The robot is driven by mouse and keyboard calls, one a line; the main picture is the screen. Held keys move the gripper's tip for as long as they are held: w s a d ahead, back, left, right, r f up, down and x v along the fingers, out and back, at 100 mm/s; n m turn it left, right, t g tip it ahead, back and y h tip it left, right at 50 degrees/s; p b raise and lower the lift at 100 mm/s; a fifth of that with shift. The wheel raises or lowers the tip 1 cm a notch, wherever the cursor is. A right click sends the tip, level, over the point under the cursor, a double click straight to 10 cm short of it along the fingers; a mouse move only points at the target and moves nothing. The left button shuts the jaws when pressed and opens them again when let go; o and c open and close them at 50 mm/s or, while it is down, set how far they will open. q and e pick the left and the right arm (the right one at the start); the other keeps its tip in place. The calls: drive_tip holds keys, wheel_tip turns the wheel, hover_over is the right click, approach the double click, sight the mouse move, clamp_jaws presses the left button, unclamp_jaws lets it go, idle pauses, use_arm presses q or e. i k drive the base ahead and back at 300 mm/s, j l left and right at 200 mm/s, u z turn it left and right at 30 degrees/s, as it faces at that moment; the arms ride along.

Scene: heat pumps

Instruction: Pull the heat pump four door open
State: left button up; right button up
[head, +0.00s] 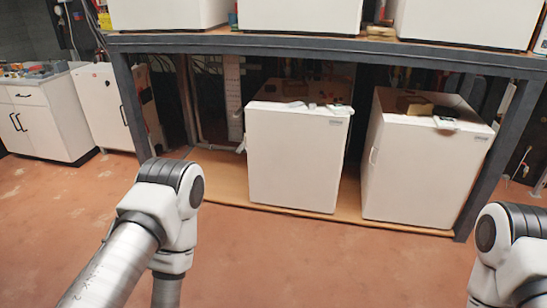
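Several white heat pump cabinets stand on a dark metal rack. I cannot tell which one is number four. On the lower shelf, a middle white cabinet (292,160) has its front door shut, with a small handle (241,145) at its left edge. Upper cabinets (300,14) are cut off by the top of the view. Both my arms show only their links, below and in front of the rack; neither gripper is in view.
The rack's dark beam (300,47) and its legs (129,105) frame the lower wooden shelf (228,192). Small items lie on the lower cabinets' tops. A white drawer unit (40,118) stands at the far left. The reddish floor (300,255) in front is clear.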

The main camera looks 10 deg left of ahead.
sight(295, 160)
drive_tip(key=i+j, duration=0.25)
drive_tip(key=i, duration=0.2)
drive_tip(key=i+j, duration=0.25)
drive_tip(key=i, duration=0.2)
drive_tip(key=i+j, duration=0.25)
drive_tip(key=i, duration=0.2)
drive_tip(key=i+j, duration=0.2)
drive_tip(key=i, duration=0.25)
drive_tip(key=i+j, duration=0.25)
drive_tip(key=i, duration=0.2)
drive_tip(key=i+j, duration=0.25)
drive_tip(key=i, duration=0.2)
drive_tip(key=j+u, duration=0.05)
